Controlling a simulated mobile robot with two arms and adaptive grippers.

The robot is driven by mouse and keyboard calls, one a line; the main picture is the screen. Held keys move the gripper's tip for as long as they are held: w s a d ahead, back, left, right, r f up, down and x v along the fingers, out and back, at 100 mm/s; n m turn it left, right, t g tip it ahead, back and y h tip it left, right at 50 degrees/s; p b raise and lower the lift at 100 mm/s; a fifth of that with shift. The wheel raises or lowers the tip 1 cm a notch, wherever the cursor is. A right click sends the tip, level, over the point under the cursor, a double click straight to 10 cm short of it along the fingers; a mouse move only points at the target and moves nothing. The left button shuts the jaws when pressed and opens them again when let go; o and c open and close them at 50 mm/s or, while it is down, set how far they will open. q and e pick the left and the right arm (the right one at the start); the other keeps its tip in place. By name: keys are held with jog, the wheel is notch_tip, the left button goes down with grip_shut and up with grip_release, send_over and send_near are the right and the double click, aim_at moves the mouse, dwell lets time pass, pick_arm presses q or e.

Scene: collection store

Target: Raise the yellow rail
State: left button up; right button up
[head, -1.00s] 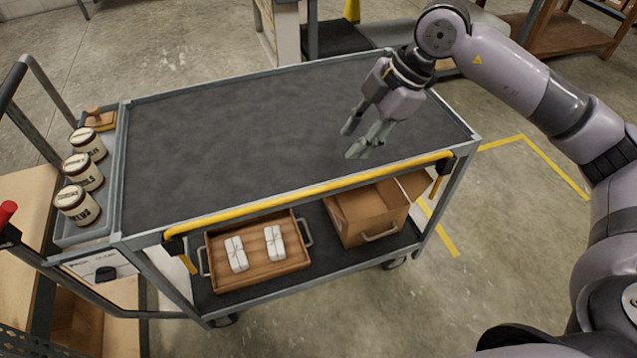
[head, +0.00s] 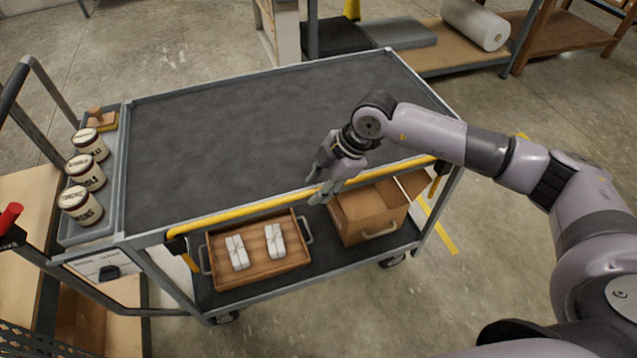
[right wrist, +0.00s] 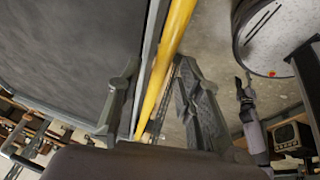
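The yellow rail (head: 250,212) runs along the near long side of the grey cart, close to the top deck's edge, with short yellow end pieces pointing down. My right gripper (head: 322,192) is at the rail, right of its middle, with its fingers pointing down. In the right wrist view, the rail (right wrist: 165,60) passes between the two spread fingers of the right gripper (right wrist: 160,95). The fingers look apart from it. My left gripper (right wrist: 245,90) shows small at the right of the wrist view; its finger state is unclear. It is not in the head view.
The cart's dark top deck (head: 220,130) is bare. Below the rail, the lower shelf holds a wooden tray (head: 260,283) with two white parcels and an open cardboard box (head: 368,212). Labelled jars (head: 82,205) stand in a side tray at left.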

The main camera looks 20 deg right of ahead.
jog(key=shift+c, duration=0.4)
grip_shut()
jog(key=shift+r, duration=0.1)
dwell(0.4)
